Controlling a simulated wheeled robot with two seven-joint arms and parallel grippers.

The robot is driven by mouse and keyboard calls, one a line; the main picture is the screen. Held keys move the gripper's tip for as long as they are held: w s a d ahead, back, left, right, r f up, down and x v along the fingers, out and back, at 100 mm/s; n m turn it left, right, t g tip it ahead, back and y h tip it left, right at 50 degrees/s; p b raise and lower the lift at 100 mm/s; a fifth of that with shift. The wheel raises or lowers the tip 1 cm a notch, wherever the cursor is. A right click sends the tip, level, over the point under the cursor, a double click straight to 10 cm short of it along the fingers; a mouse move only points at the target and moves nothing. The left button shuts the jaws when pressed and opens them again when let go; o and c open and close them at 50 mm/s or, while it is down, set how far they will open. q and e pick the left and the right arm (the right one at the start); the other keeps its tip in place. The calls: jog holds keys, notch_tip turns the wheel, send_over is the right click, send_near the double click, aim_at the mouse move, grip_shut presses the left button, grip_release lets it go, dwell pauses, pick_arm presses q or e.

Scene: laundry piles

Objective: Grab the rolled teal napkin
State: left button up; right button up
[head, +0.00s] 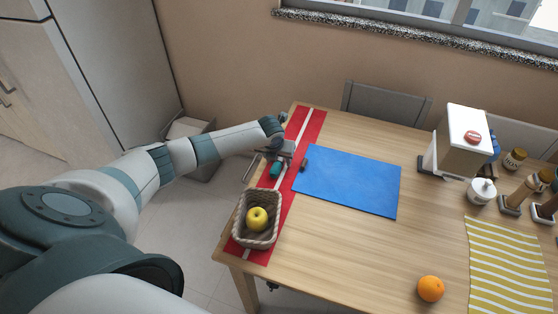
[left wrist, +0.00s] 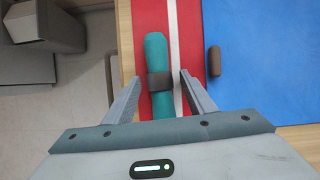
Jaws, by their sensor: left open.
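The rolled teal napkin (left wrist: 157,57) lies on the red runner with a dark band around its middle. It also shows small in the head view (head: 276,169), partly hidden by my gripper. My left gripper (left wrist: 156,75) is open, with one finger on each side of the napkin near the band. Neither finger appears to touch the napkin; how high the fingers are above the runner I cannot tell. The left gripper is also at the table's left side in the head view (head: 283,153). My right gripper is not in view.
A red runner (head: 309,125) with a white stripe lies along the table's left edge. A basket (head: 240,228) holding a yellow apple (head: 257,219) stands in front of the napkin. A small brown roll (left wrist: 214,61) lies right of it, by the blue mat (head: 348,181).

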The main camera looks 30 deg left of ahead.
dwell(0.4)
pick_arm(q)
jog(key=c, duration=1.2)
jog(key=shift+o, duration=0.2)
jog(key=shift+r, duration=0.15)
jog(key=shift+r+b, duration=0.35)
jog(key=shift+r, duration=0.2)
notch_tip(320, 180, up, 2)
jog(key=shift+w+r+b, duration=0.1)
jog(key=shift+r+b, duration=0.1)
jog(key=shift+b, duration=0.35)
jog(key=d+r+b, duration=0.3)
jog(key=d+r, duration=0.4)
jog(key=d, duration=0.4)
jog(key=shift+w+d, duration=0.25)
jog(key=shift+d, duration=0.1)
